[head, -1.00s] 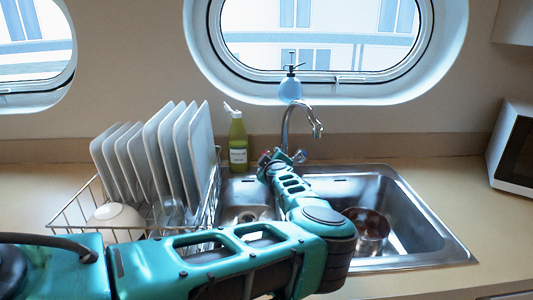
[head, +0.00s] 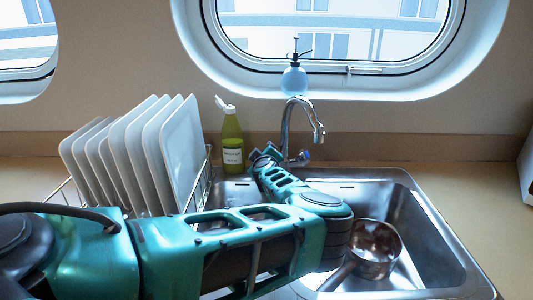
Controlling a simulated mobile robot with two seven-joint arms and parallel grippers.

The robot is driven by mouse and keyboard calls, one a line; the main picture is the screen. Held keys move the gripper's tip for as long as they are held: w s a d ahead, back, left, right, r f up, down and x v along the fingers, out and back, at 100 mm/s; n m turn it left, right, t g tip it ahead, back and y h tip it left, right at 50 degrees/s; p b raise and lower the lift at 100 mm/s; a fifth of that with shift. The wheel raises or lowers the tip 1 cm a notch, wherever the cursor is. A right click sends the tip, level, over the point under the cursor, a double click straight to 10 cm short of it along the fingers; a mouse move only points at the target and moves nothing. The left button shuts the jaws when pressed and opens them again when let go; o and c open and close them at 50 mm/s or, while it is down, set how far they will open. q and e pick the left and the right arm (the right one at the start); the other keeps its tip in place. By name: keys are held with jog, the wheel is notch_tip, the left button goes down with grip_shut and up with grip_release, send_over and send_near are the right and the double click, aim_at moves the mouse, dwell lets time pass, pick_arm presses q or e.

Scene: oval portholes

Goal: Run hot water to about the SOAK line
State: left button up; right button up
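The curved metal tap (head: 290,125) stands behind the sink, its spout over the right basin. A blue-marked knob (head: 303,157) is on its right side; no red-marked knob shows, and my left gripper may hide it. My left arm reaches across the sink, and my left gripper (head: 265,152) is at the tap's left side. Its fingers are too small and overlapped to tell open from shut, or whether they touch the tap. A metal saucepan (head: 375,246) sits in the right basin, its handle toward the lower left. No SOAK line or running water can be made out. My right gripper is out of view.
A rack of upright white plates (head: 180,150) stands left of the sink (head: 425,230). A green bottle (head: 232,145) is behind the left basin. A blue pump bottle (head: 294,79) stands at the porthole.

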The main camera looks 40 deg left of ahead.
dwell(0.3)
pick_arm(q)
jog(key=c, duration=1)
jog(key=shift+o, duration=0.2)
jog(key=shift+r+g, duration=0.1)
jog(key=shift+g, duration=0.2)
jog(key=shift+n+g, duration=0.9)
jog(key=shift+g, duration=0.1)
jog(key=shift+n+g+h, duration=0.4)
jog(key=shift+n+g, duration=0.6)
jog(key=shift+g, duration=0.6)
